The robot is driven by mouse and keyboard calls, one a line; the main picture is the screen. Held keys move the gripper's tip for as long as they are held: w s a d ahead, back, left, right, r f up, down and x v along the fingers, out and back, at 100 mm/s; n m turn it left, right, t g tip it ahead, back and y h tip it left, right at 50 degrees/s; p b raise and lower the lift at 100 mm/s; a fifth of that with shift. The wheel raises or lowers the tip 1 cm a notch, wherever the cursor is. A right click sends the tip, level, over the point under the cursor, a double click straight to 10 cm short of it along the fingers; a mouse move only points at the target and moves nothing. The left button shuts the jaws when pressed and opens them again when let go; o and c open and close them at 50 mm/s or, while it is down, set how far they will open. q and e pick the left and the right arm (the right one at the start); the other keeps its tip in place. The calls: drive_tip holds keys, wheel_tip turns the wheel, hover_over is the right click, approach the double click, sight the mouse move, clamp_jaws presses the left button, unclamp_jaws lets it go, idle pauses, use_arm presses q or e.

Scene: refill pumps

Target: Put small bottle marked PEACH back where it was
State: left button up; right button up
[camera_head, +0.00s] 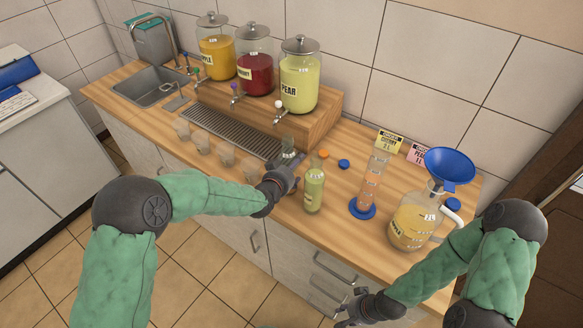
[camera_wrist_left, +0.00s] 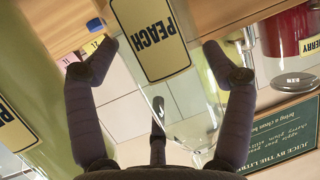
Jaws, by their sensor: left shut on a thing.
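The small bottle marked PEACH (camera_wrist_left: 165,85) is clear glass with a cream label, between the fingers of my left gripper in the left wrist view. In the head view its clear upper part (camera_head: 289,147) shows above my left gripper (camera_head: 288,172); its lower part is hidden by the hand. My left gripper is shut on it, over the counter just right of the drip tray. Whether the bottle's base touches the counter is not visible. My right gripper (camera_head: 346,314) is low in front of the drawers, away from the bottles; its fingers are too small to read.
A green-filled bottle with an orange cap (camera_head: 315,188) stands close right of my left gripper. Beyond are a measuring cylinder (camera_head: 372,178), a jug (camera_head: 411,222) with a blue funnel (camera_head: 449,167), and a loose blue cap (camera_head: 344,163). Juice jars (camera_head: 299,82) stand behind; several cups (camera_head: 227,155) line the front.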

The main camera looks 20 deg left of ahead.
use_arm(q)
drive_tip(key=shift+r, duration=0.2)
drive_tip(key=shift+f, duration=0.2)
drive_tip(key=o, duration=1.6)
drive_tip(key=p+v, duration=0.1)
drive_tip(key=v, duration=1.1)
drive_tip(key=shift+s+p, duration=0.1)
drive_tip(key=shift+p, duration=0.2)
